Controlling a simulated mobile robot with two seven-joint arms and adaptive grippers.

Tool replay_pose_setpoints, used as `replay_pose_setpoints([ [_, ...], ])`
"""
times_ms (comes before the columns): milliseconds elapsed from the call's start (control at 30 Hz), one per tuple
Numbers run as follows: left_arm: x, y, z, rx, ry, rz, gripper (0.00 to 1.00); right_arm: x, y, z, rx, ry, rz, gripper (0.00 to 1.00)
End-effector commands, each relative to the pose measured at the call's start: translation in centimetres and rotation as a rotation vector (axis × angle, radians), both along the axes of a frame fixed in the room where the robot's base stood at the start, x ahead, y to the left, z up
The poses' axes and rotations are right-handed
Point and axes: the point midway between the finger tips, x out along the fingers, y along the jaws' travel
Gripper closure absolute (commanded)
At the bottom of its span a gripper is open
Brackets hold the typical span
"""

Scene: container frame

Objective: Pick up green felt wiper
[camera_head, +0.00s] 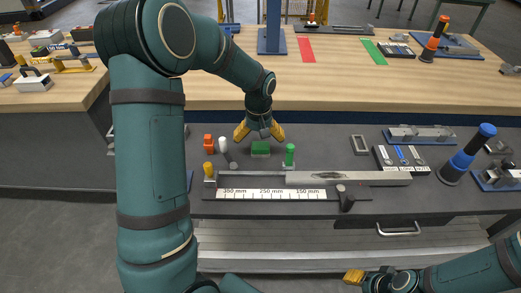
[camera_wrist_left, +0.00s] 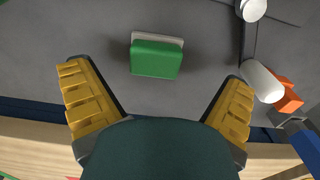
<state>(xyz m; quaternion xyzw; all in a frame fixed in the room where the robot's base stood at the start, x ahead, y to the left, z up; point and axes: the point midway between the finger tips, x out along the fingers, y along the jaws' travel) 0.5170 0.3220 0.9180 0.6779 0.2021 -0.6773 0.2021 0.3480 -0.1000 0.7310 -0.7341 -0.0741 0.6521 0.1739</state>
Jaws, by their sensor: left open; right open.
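The green felt wiper (camera_head: 261,148) is a small green block with a light grey backing, lying on the grey work surface. In the left wrist view the wiper (camera_wrist_left: 156,58) lies ahead of the fingertips, centred between them and not touched. My left gripper (camera_head: 259,131) is open and empty, just behind the wiper, with its yellow fingers spread wide. Both fingers of it (camera_wrist_left: 158,95) show in the left wrist view. My right gripper (camera_head: 354,277) is at the bottom right, far from the wiper; one yellow fingertip shows clearly.
A green bottle-like piece (camera_head: 290,154) stands right of the wiper. A white-headed tool (camera_head: 225,147) and an orange piece (camera_head: 208,143) are to its left. A metal bar with ruler (camera_head: 270,194) lies in front. A blue-black cylinder (camera_head: 466,155) stands at right.

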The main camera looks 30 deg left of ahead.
Motion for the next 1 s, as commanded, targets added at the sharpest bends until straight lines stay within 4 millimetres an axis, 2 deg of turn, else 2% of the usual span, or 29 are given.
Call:
replay_pose_setpoints([
  [200,0.5,-0.2,-3.3,-0.001,0.004,0.002,0.00,0.2,0.0,-1.1,-0.001,-0.005,-0.001,0.53],
  [300,0.5,-0.1,-4.4,0.000,0.002,0.001,0.00,0.3,0.0,-1.4,-0.001,-0.006,-0.001,0.53],
  [533,0.6,-0.2,-4.6,0.000,0.000,0.000,0.00,0.3,0.0,-1.3,-0.001,-0.007,-0.002,0.53],
  [567,0.6,-0.2,-4.6,0.000,0.000,0.000,0.04,0.3,0.0,-1.3,-0.001,-0.007,-0.002,0.53],
  [600,0.6,-0.2,-4.6,0.000,0.000,0.000,0.18,0.3,0.0,-1.3,-0.001,-0.007,-0.002,0.53],
  [767,0.6,-0.2,-4.6,0.000,0.000,0.000,0.74,0.3,0.0,-1.3,-0.001,-0.007,-0.002,0.53],
  [1000,0.6,-0.2,-4.5,0.000,0.000,0.000,0.76,0.3,0.0,-1.3,-0.001,-0.007,-0.002,0.53],
])
